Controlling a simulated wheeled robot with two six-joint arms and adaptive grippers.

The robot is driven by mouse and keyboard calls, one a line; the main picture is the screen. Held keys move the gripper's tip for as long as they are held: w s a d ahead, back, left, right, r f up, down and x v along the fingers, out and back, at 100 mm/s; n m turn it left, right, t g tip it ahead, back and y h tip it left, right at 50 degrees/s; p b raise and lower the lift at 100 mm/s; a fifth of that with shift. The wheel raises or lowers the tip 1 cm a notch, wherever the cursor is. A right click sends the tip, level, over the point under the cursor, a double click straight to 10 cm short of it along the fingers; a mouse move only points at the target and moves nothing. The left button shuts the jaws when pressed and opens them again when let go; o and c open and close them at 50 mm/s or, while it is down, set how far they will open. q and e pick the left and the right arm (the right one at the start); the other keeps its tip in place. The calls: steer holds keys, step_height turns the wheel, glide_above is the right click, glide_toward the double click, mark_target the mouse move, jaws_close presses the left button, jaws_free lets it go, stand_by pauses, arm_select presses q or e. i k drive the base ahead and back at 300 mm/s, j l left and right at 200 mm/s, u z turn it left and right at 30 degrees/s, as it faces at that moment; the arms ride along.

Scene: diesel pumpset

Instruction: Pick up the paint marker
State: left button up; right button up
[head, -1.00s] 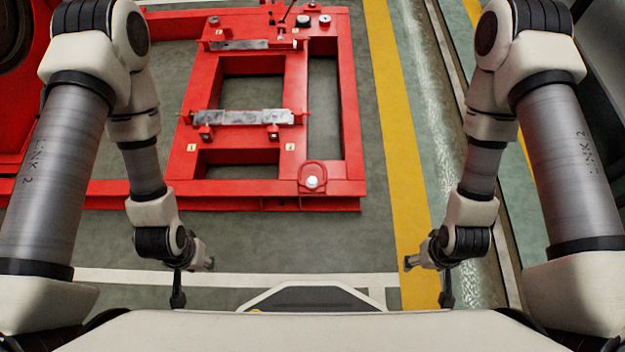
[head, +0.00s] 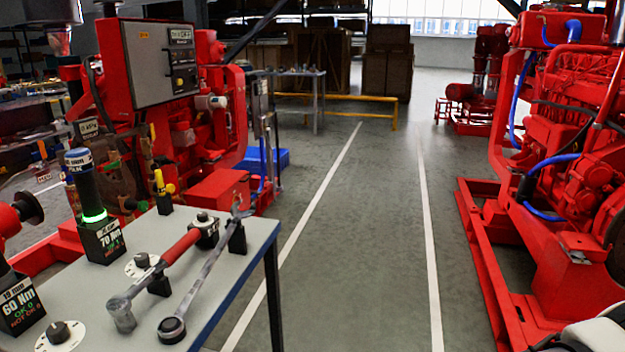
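A small yellow upright item (head: 158,181) stands in a black block holder (head: 164,204) at the back edge of the grey-topped table (head: 222,283). It may be the paint marker, but it is too small to tell for sure. Neither of my grippers is in the head view now, so their distance from it and whether they are open or shut do not show.
The table also holds a red-handled wrench (head: 180,246), a long steel wrench (head: 205,275), and black torque blocks marked 70 Nm (head: 101,240) and 60 Nm (head: 20,305). A red pumpset (head: 575,190) stands right. The floor aisle (head: 350,240) between is clear.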

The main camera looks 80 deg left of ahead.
mark_target(158, 173)
steer(key=l+u, duration=0.15)
steer(key=u, duration=0.3)
steer(key=l+u, duration=0.1)
steer(key=u, duration=0.4)
steer(key=k+l+u, duration=0.1)
steer(key=u, duration=0.35)
steer(key=k+u, duration=0.1)
steer(key=u, duration=0.4)
steer(key=k+l+u, duration=0.1)
steer(key=u, duration=0.35)
steer(key=i+u, duration=0.2)
steer(key=u, duration=0.25)
steer(key=i+u, duration=0.25)
steer(key=u, duration=0.2)
steer(key=i+l+u, duration=0.15)
steer(key=u, duration=0.25)
